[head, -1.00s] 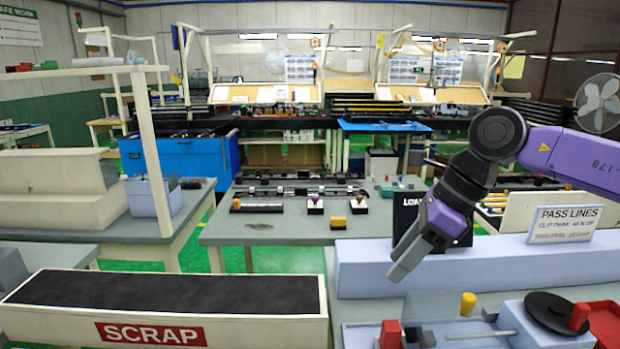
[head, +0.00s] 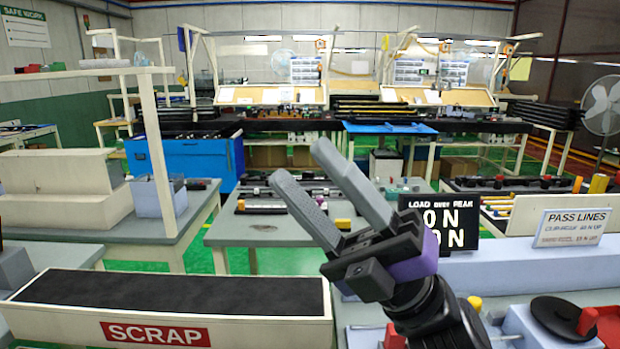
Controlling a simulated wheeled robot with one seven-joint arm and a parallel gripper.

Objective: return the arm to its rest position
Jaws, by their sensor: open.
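My gripper (head: 298,164) is in the middle of the head view, raised and pointing up and to the left. Its two grey fingers are spread apart with nothing between them. My purple and black wrist shows below the fingers, and the rest of the arm runs down out of the bottom of the view. The gripper touches nothing that I can see. It hides part of the grey table (head: 235,230) behind it.
A SCRAP bin (head: 270,325) with a black top is at the front left. A load display (head: 455,215) reading 0 N and a PASS LINES sign (head: 572,227) stand to the right. A black disc (head: 563,316) and red block (head: 607,325) lie front right.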

